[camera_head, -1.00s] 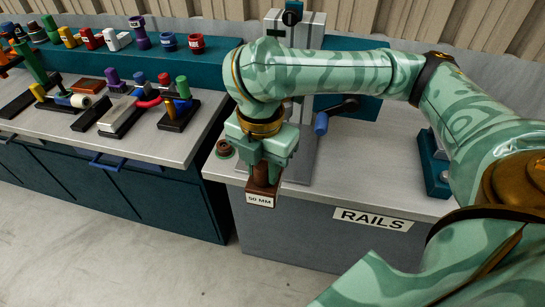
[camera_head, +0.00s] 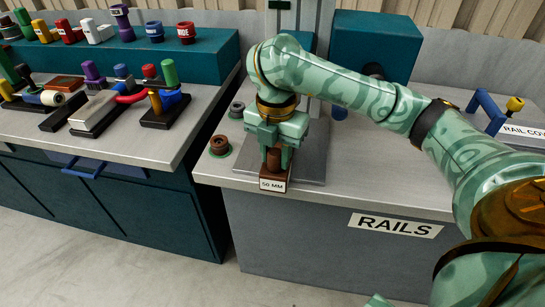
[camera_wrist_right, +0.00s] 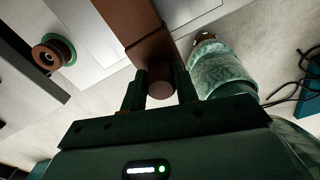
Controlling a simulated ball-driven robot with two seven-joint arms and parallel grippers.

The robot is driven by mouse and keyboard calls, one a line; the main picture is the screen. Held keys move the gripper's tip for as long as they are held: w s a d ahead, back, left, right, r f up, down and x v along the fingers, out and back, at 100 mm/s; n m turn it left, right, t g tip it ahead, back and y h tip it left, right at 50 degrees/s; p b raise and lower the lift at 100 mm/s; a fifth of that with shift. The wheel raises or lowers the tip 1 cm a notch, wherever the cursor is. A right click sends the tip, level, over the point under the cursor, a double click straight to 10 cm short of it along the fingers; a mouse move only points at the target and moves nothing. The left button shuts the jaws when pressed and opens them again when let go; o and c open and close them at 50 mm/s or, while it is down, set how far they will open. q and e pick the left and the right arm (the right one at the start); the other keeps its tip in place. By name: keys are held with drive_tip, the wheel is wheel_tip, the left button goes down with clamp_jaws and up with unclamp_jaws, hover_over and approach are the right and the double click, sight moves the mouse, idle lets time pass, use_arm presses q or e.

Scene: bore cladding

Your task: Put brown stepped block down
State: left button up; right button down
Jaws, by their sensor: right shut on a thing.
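The brown stepped block (camera_head: 273,178), with a "50 MM" label on its front, hangs below my right gripper (camera_head: 276,152) in the head view. The gripper is shut on the block's narrower round upper part. The block appears near the front edge of the RAILS bench (camera_head: 340,180), in front of the grey plate; I cannot tell whether it touches the top. In the right wrist view the brown block (camera_wrist_right: 143,38) extends away from between the fingers of my right gripper (camera_wrist_right: 160,88). My left gripper is out of view.
A brown ring piece on a green base (camera_head: 219,145) stands left of the gripper, with a grey ring (camera_head: 236,110) behind it. A gap separates the RAILS bench from the left bench (camera_head: 130,145), which holds several coloured parts. Bare benchtop lies to the right.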

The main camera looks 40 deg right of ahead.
drive_tip(key=shift+s+r, duration=0.1)
drive_tip(key=shift+r, duration=0.05)
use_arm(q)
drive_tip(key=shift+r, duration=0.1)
use_arm(e)
drive_tip(key=c, duration=1.1)
unclamp_jaws()
use_arm(q)
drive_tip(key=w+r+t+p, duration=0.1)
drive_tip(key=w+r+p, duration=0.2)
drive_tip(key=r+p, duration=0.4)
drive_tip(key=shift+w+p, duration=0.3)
drive_tip(key=shift+p, duration=0.3)
use_arm(e)
wheel_tip(320, 180, up, 12)
